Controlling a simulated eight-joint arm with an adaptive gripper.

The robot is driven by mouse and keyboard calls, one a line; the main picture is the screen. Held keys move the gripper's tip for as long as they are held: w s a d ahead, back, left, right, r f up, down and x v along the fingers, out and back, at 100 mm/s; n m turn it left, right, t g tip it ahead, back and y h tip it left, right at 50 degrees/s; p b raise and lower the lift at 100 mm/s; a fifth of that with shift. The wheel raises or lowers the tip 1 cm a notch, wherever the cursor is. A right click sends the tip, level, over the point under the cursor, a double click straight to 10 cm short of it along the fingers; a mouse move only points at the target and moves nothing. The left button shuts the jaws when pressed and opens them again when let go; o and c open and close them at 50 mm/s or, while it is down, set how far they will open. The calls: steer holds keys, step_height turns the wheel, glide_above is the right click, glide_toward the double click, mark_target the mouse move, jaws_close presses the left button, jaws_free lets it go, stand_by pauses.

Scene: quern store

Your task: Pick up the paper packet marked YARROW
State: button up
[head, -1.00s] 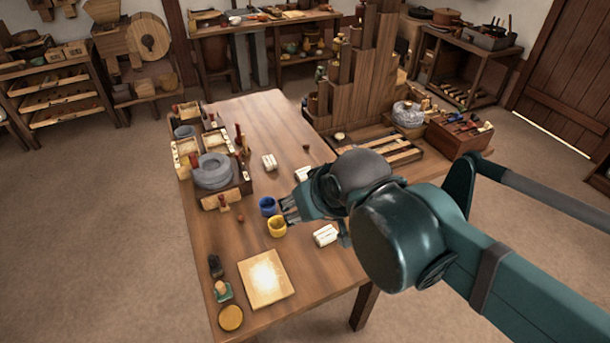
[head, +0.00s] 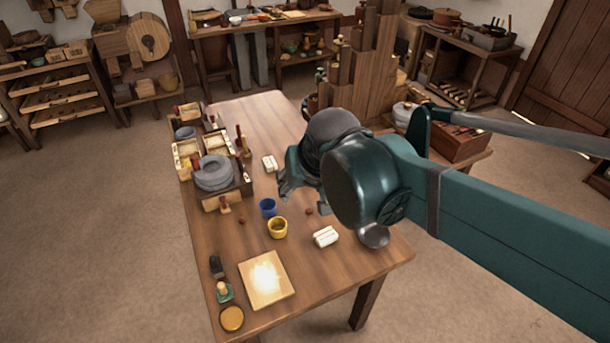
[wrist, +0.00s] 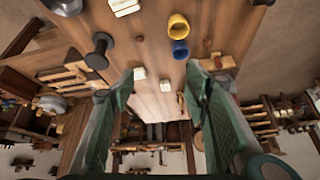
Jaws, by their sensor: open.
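Several small white packets lie on the wooden table (head: 330,275); their markings are too small to read, so I cannot tell which says YARROW. One packet (head: 325,237) lies right of the yellow cup, and another packet (head: 270,163) lies farther back. In the wrist view, a packet (wrist: 139,73) is by the left fingertip and another packet (wrist: 165,85) shows between the fingers. My gripper (head: 284,190) is above the table behind the cups, with its arm hiding part of the table. Its fingers are apart and empty in the wrist view (wrist: 160,72).
A blue cup (head: 268,208) and yellow cup (head: 278,228) stand mid-table. A metal bowl (head: 375,236) is near the right edge. A crate with a grey stone ring (head: 213,173) stands left. A pale board (head: 266,279) lies in front. A dark spool-shaped object (wrist: 99,50) shows in the wrist view.

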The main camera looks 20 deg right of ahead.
steer(key=w+d+m+g+h+p, duration=0.1)
steer(key=w+d+m+p, duration=0.2)
steer(key=w, duration=0.5)
steer(key=w+d+f+m+g+h+p, duration=0.1)
steer(key=w+d+f+m, duration=0.1)
steer(key=w+f, duration=0.3)
steer(key=w+d+f+m+g+h+p, duration=0.1)
steer(key=w+d+f+m+g, duration=0.1)
steer(key=w+f+m, duration=0.3)
steer(key=w+d+f+m+g+p, duration=0.1)
steer(key=w+d+f+m+p, duration=0.1)
steer(key=w, duration=0.7)
steer(key=shift+w+d+f+m+h, duration=0.15)
steer(key=shift+d+f+m, duration=0.15)
steer(key=shift+f, duration=0.2)
steer(key=shift+s+d+f+m+h, duration=0.1)
steer(key=shift+d+f+m, duration=0.2)
steer(key=shift+f, duration=0.25)
steer(key=shift+w+d+f+m+h, duration=0.1)
steer(key=shift+d+f+m+h, duration=0.1)
steer(key=shift+f+m, duration=0.25)
steer(key=shift+w+d+f+m+g, duration=0.1)
steer(key=shift+w+f+m+g, duration=0.05)
steer(key=shift+f, duration=0.25)
steer(key=shift+w+d+f+m+g, duration=0.1)
steer(key=shift+f+g, duration=0.05)
steer(key=shift+f, duration=0.2)
steer(key=shift+x, duration=1.3)
